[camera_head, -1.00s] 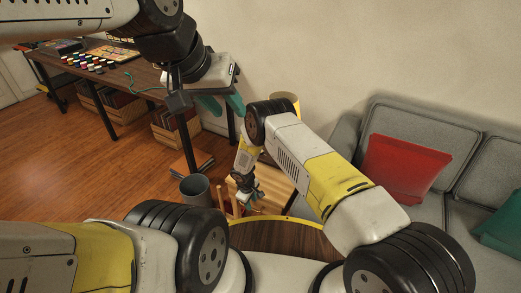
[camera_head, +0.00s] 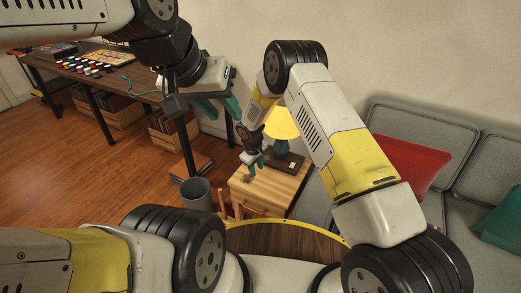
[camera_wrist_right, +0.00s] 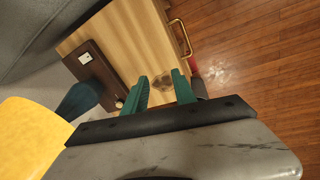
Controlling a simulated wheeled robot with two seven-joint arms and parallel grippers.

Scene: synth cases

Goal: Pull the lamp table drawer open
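The lamp table (camera_head: 285,187) is pale wood and stands below my right arm; its top also shows in the right wrist view (camera_wrist_right: 130,30). A brass drawer handle (camera_wrist_right: 181,38) sticks out past the table's edge in that view. My left gripper (camera_head: 220,106) is open and empty, up and left of the table.
A lamp with a yellow shade (camera_head: 282,122) and a dark brown item (camera_wrist_right: 98,72) stand on the table. A grey bin (camera_head: 196,194) is left of it, a grey sofa (camera_head: 425,140) right. A round dark wood top (camera_head: 275,240) lies in front. Open floor (camera_head: 90,190) is at left.

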